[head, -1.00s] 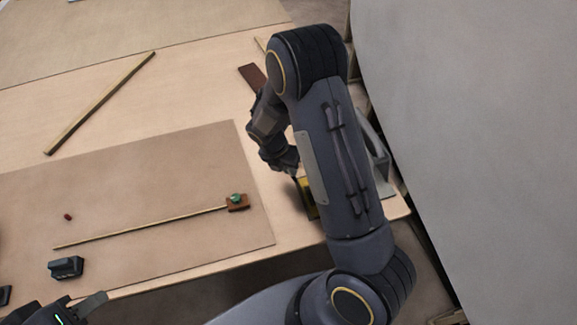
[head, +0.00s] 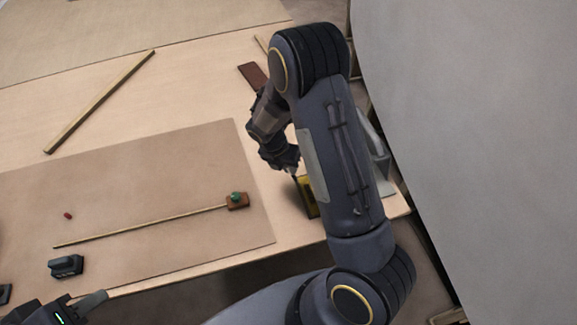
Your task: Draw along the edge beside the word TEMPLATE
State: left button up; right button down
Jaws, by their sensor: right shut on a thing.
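My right gripper (head: 290,164) hangs over the right part of the bench, partly behind its own forearm. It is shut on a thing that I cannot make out. My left gripper (head: 82,306) is at the bottom left, cut by the frame; one grey finger shows, so its opening is unclear. A large brown sheet (head: 150,180) lies on the pale bench. The word TEMPLATE is not readable anywhere in view.
A dark clamp-like block (head: 66,266) and a small red piece (head: 68,216) lie on the sheet. A wooden batten (head: 100,102) and a dark brown slab (head: 253,76) lie farther back. A yellow-edged object (head: 307,196) stands below my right gripper. A large grey surface (head: 480,140) bounds the right.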

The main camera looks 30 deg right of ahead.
jog(key=shift+f, duration=0.35)
dwell(0.8)
jog(key=shift+s, duration=0.2)
jog(key=shift+s+a, duration=0.2)
jog(key=shift+s, duration=0.3)
jog(key=shift+s+b, duration=0.15)
jog(key=shift+b, duration=0.15)
jog(key=shift+s+a, duration=0.15)
jog(key=shift+s, duration=0.45)
jog(key=shift+s+a, duration=0.15)
jog(key=shift+s, duration=0.6)
jog(key=shift+s, duration=0.1)
jog(key=shift+s+a, duration=0.2)
jog(key=shift+s, duration=0.4)
